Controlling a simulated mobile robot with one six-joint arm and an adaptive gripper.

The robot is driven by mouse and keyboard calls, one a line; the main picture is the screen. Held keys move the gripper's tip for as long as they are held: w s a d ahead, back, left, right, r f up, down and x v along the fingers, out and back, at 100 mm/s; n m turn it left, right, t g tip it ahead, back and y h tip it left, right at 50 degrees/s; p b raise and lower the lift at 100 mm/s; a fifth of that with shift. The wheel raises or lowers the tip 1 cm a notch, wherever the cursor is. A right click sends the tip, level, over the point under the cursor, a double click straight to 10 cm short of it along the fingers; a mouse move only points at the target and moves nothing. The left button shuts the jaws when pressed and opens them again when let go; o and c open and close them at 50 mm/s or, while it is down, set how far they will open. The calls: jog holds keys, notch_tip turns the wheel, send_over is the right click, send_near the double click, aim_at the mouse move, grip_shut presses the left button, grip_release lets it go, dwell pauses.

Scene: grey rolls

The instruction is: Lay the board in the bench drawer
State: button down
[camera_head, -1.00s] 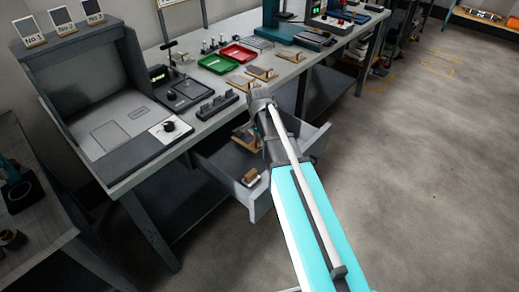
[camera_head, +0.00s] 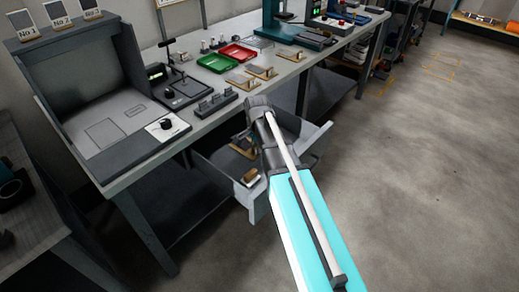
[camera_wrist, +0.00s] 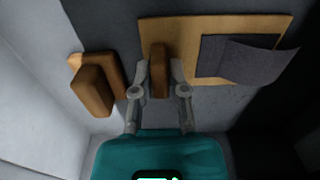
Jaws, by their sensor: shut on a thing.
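The board (camera_wrist: 183,35) is a flat tan panel with a brown upright grip block and a dark grey sheet whose right end lifts in a curl. In the wrist view my gripper (camera_wrist: 160,75) has a finger on each side of the block and is shut on it. The board is inside or just over the open bench drawer (camera_head: 264,202); whether it touches the floor is unclear. A second brown wooden piece (camera_wrist: 95,90) is in the drawer, left of my gripper. In the head view my arm hides the gripper and part of the drawer.
The bench top (camera_head: 215,118) above the drawer carries a green tray (camera_head: 216,63), a red tray (camera_head: 237,53), several small boards and a dark rack (camera_head: 208,104). A grey hood (camera_head: 85,70) stands at the left. The floor at right is clear.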

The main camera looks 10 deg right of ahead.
jog(key=shift+f, duration=0.1)
jog(key=c, duration=0.7)
grip_release()
jog(key=shift+o, duration=0.2)
notch_tip(320, 180, up, 12)
jog(key=p, duration=1.2)
dwell(0.4)
